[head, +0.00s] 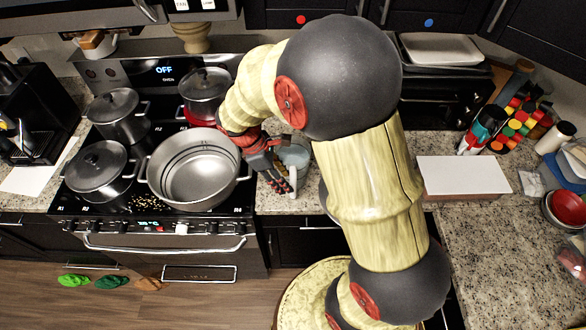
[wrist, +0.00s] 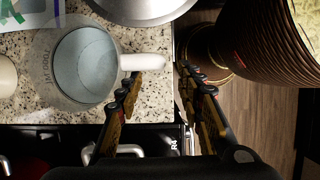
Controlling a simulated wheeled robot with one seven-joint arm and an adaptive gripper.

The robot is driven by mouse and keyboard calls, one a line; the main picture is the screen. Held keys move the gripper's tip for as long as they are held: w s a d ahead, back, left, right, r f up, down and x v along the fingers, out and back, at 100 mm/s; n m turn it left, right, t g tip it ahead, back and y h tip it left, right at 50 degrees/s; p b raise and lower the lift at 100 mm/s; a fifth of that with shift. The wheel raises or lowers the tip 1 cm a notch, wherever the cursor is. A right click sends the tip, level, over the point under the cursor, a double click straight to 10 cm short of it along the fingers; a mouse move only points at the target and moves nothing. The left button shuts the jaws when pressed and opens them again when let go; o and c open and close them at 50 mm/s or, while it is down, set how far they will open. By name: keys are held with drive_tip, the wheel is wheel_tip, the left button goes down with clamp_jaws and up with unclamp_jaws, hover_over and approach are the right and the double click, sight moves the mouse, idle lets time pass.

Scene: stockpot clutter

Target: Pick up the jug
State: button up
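The jug (wrist: 85,65) is a round, pale blue-grey see-through vessel with a white handle (wrist: 145,62). It stands on the speckled counter. In the head view the jug (head: 296,156) is beside the stove, partly hidden behind my gripper (head: 281,180). In the wrist view my gripper (wrist: 158,76) is open, its two dark fingers apart with nothing seen held between them. The jug's body is left of the fingers. Its handle points right, across the picture just past the fingertips; I cannot tell whether they touch.
A large open pot (head: 195,168) stands on the stove, close left of my gripper. Several lidded pots, including one at front left (head: 97,166), share the stovetop. A white-topped box (head: 462,176) is on the right counter. The counter's front edge is close to the jug.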

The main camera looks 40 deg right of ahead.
drive_tip(key=shift+b+x, duration=0.6)
drive_tip(key=shift+x, duration=3.35)
drive_tip(key=shift+w, duration=0.1)
drive_tip(key=shift+c, duration=1.3)
clamp_jaws()
drive_tip(key=shift+w+r, duration=0.1)
